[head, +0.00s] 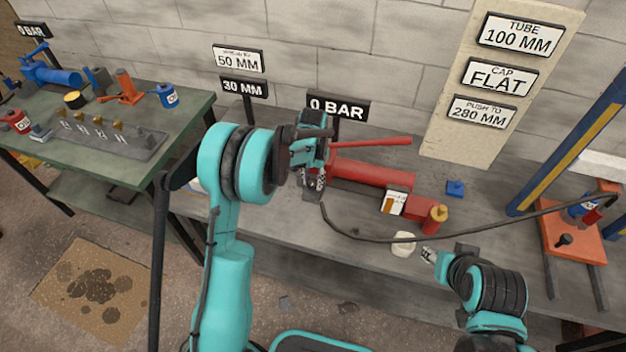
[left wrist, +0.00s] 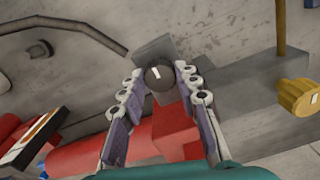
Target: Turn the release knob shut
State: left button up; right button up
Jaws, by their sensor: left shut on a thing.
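The release knob (left wrist: 159,78) is dark and round with a white mark, and sits by a grey block at the end of the red hand pump (head: 372,174). In the left wrist view my left gripper (left wrist: 159,80) has a finger on each side of the knob and is shut on it. In the head view my left gripper (head: 314,184) is at the pump's left end, and my own arm and fingers hide the knob. My right gripper (head: 430,256) is low over the bench at the right, beside a white roundish thing (head: 403,243); its fingers are too small to tell.
A red lever (head: 370,142) runs above the pump. A "0 BAR" sign (head: 338,107) stands behind. A blue block (head: 455,188) lies farther right.

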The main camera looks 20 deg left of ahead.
aim_at(313, 182)
dwell(0.4)
pick_arm(q)
jog(key=o, duration=1.2)
jog(key=shift+c, duration=0.2)
notch_tip(313, 182, up, 12)
